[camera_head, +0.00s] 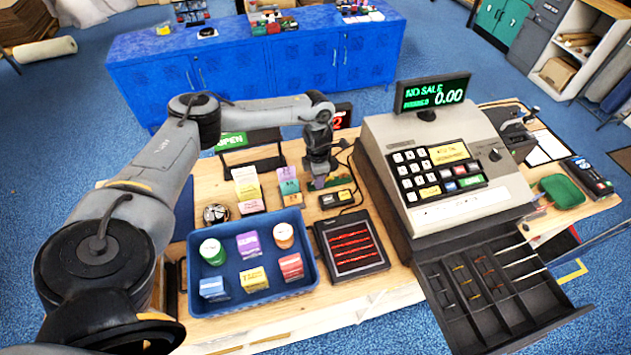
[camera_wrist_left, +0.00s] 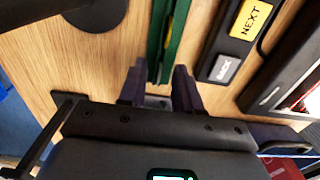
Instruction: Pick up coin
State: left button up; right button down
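I cannot make out a coin in either view. My left gripper (camera_head: 319,183) reaches down over the wooden counter, left of the cash register (camera_head: 440,165). In the left wrist view its two fingers (camera_wrist_left: 158,92) stand apart, with bare wood and part of a green strip (camera_wrist_left: 176,40) showing at the gap. I see nothing held between them. The register's black drawer (camera_head: 500,300) is pulled out, and its compartments show slim coloured strips. My right gripper is in neither view.
A blue tray (camera_head: 310,272) holds several small containers. A black pad with red lines (camera_head: 351,245) lies beside it. A NEXT/BACK button box (camera_head: 336,199) is close to my gripper; it also shows in the wrist view (camera_wrist_left: 238,40). A small silver bell (camera_head: 216,213) stands behind the tray.

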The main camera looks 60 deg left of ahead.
pick_arm(q)
grip_shut()
dwell(0.5)
jog(key=shift+r+b, duration=0.4)
jog(key=shift+r, duration=0.35)
notch_tip(320, 180, up, 3)
jog(key=shift+w+f+b, duration=0.1)
jog(key=shift+f+b, duration=0.1)
jog(key=shift+b, duration=0.35)
jog(key=w+d+r+p, duration=0.2)
jog(key=w+d+r, duration=0.5)
jog(key=d, duration=0.2)
jog(key=shift+d+p, duration=0.15)
jog(key=shift+p, duration=0.2)
